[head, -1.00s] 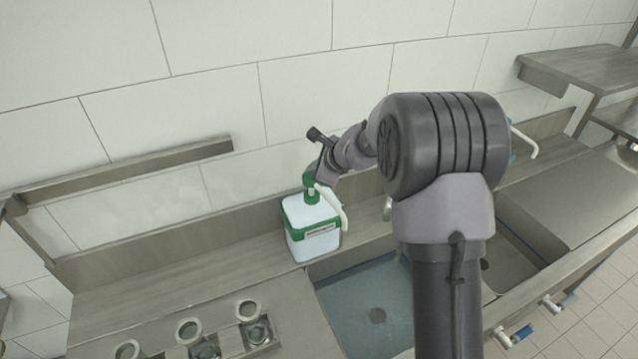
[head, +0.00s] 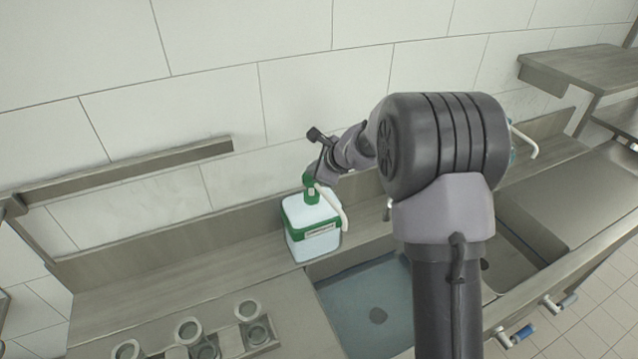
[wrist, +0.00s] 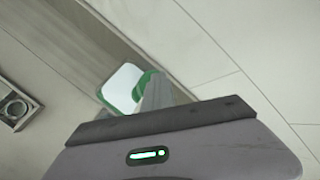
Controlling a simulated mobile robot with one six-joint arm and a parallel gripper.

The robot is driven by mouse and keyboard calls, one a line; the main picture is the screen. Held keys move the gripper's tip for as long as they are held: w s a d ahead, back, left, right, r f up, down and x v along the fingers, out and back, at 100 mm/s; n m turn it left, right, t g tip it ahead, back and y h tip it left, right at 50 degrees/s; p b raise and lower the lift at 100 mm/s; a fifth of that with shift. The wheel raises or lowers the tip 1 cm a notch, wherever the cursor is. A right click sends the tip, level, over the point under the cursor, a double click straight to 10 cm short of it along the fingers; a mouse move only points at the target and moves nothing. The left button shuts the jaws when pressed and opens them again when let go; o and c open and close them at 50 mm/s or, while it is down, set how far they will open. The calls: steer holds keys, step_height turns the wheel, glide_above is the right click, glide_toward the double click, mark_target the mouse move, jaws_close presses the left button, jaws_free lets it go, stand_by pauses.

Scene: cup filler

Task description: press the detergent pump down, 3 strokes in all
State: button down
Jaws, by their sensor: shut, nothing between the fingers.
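The detergent bottle (head: 302,213) is a white, squarish container with a green band, standing on the steel ledge behind the sink. Its green pump head (head: 309,181) is on top, with a white spout (head: 331,204) pointing toward the sink. My gripper (head: 313,179) is shut and empty, right at the top of the pump head; I cannot tell whether it touches it. In the wrist view, the bottle's white top (wrist: 121,88) shows beyond my gripper (wrist: 150,80), which hides part of the green pump.
A water-filled sink basin (head: 365,300) lies in front of the bottle. Several cups (head: 189,330) stand on the counter at lower left. The tiled wall (head: 290,90) rises close behind, with a steel rail (head: 120,165) on it at left.

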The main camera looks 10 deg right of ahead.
steer(key=shift+f+b, duration=0.8)
stand_by(0.4)
steer(key=shift+r+p, duration=0.6)
steer(key=shift+r, duration=0.15)
step_height(320, 180, up, 6)
steer(key=p, duration=0.5)
stand_by(1.8)
